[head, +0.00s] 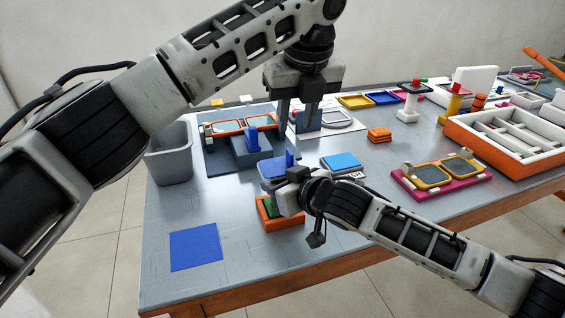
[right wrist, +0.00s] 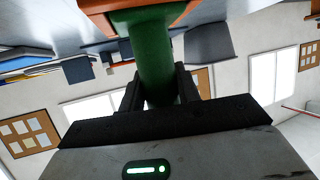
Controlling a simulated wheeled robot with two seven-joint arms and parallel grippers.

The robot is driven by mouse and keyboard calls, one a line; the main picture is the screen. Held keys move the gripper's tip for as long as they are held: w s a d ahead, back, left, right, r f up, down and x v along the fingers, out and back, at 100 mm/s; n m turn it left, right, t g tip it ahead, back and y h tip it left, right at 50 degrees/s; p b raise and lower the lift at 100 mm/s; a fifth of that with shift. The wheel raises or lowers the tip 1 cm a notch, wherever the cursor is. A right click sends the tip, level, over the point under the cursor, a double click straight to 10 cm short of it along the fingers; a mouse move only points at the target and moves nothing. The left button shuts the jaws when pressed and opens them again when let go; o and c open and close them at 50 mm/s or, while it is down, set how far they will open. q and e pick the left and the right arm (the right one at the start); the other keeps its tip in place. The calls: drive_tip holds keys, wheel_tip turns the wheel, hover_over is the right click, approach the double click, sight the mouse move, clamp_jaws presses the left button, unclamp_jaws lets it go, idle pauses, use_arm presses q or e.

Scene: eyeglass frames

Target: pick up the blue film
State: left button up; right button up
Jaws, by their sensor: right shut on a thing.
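A flat blue square (head: 196,247) lies on the table at the front left. A stack with a blue top (head: 341,162) sits near the middle. I cannot tell which one is the blue film. My right gripper (head: 281,199) is low over a small orange tray (head: 283,225) holding something green (head: 269,207). In the right wrist view its fingers (right wrist: 158,92) are shut on a green rounded thing (right wrist: 152,50), with orange beyond it. My left gripper (head: 298,113) points down, fingers apart, beside the dark fixture (head: 223,160) with orange eyeglass frames (head: 228,127).
A grey bin (head: 168,152) stands at the left. An orange box with white compartments (head: 520,160) is farther right. The table's front centre is clear.

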sight(290, 152)
use_arm(q)
drive_tip(key=x, duration=0.8)
drive_tip(key=shift+a+f, duration=0.1)
drive_tip(key=shift+f, duration=0.2)
clamp_jaws()
